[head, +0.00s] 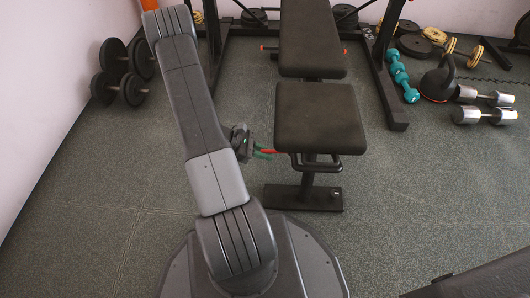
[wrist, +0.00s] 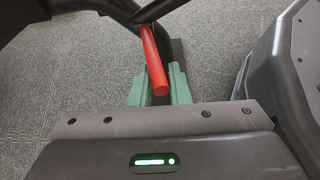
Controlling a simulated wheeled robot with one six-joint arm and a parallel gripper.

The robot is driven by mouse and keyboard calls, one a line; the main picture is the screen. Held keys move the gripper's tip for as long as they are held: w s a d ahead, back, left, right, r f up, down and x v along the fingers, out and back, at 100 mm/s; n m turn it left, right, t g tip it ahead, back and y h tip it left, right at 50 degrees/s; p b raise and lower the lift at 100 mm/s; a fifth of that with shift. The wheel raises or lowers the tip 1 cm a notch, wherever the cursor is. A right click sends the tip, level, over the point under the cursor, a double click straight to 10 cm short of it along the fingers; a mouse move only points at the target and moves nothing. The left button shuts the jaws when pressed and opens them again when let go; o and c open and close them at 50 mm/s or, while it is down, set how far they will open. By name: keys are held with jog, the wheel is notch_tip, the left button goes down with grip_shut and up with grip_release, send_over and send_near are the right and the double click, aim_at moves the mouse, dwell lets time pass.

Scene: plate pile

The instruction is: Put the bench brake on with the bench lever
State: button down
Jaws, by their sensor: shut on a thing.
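The black weight bench (head: 318,118) stands in the middle of the head view, with its seat end toward me. The bench lever (wrist: 154,60) is a red rod running out from the dark bench frame in the wrist view. It also shows as a small red piece (head: 271,153) under the seat's left edge in the head view. My gripper (wrist: 159,84) has green fingers on both sides of the lever's near end and is shut on it. The same gripper (head: 263,153) is left of the seat in the head view. The brake itself cannot be made out.
A rack upright and its foot (head: 397,118) stand right of the bench. Dumbbells (head: 123,72) lie by the left wall. Teal and chrome dumbbells (head: 485,115) and a kettlebell (head: 438,79) lie at right. Open floor (head: 110,190) is at left.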

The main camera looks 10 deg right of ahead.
jog(key=shift+w+a+f, duration=0.1)
jog(key=shift+w+f, duration=0.05)
jog(key=shift+f, duration=0.55)
jog(key=shift+w+f, duration=0.1)
jog(key=shift+f, duration=1.2)
jog(key=c, duration=1.3)
grip_release()
jog(key=shift+c, duration=0.2)
